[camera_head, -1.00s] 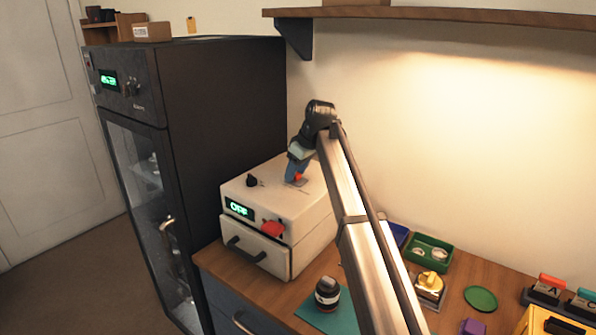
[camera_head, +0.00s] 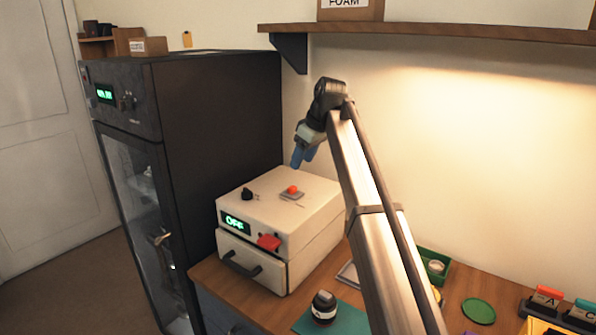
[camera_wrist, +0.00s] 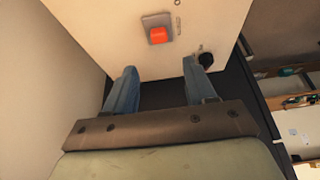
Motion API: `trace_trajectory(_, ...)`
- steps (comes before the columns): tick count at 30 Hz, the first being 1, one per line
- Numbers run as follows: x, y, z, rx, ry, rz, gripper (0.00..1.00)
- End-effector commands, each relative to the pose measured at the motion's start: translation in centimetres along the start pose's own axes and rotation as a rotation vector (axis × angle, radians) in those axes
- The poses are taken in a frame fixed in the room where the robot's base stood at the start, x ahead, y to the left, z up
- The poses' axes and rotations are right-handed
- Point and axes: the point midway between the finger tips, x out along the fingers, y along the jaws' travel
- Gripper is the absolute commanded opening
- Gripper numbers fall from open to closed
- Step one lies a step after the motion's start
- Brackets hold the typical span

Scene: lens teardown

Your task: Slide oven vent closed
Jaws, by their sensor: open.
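The oven is a white box (camera_head: 318,235) on the wooden counter, with a green "OFF" display on its front. On its top is the vent slide, a small grey plate (camera_head: 284,195) with an orange-red knob (camera_head: 293,189). A thin dark mark shows on the top beside the plate. In the wrist view the knob (camera_wrist: 158,35) and plate (camera_wrist: 150,20) lie beyond my fingertips. My gripper (camera_head: 298,161) is above and behind the knob, apart from it. In the wrist view its blue fingers (camera_wrist: 160,72) are spread with nothing between them. I cannot tell how far the vent is open.
A black knob (camera_head: 248,194) stands on the oven top, left of the vent. A red part (camera_head: 269,242) sticks out at the front. A tall dark cabinet (camera_head: 215,120) stands to the left. A shelf (camera_head: 430,36) runs above. A dark jar (camera_head: 324,307) stands on a green mat.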

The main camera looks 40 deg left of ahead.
Motion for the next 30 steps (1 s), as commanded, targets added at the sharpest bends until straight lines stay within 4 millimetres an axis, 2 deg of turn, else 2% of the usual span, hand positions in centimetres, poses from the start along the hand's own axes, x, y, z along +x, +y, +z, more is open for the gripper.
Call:
trace_trajectory(3, -1.8, 0.0, -0.1, 0.0, 0.001, 0.0, 0.55)
trace_trajectory(9, -3.2, 0.0, 0.0, 0.0, 0.001, 0.0, 0.55)
trace_trajectory(30, -3.5, 0.3, 0.0, 0.008, 0.013, 0.006, 0.55)
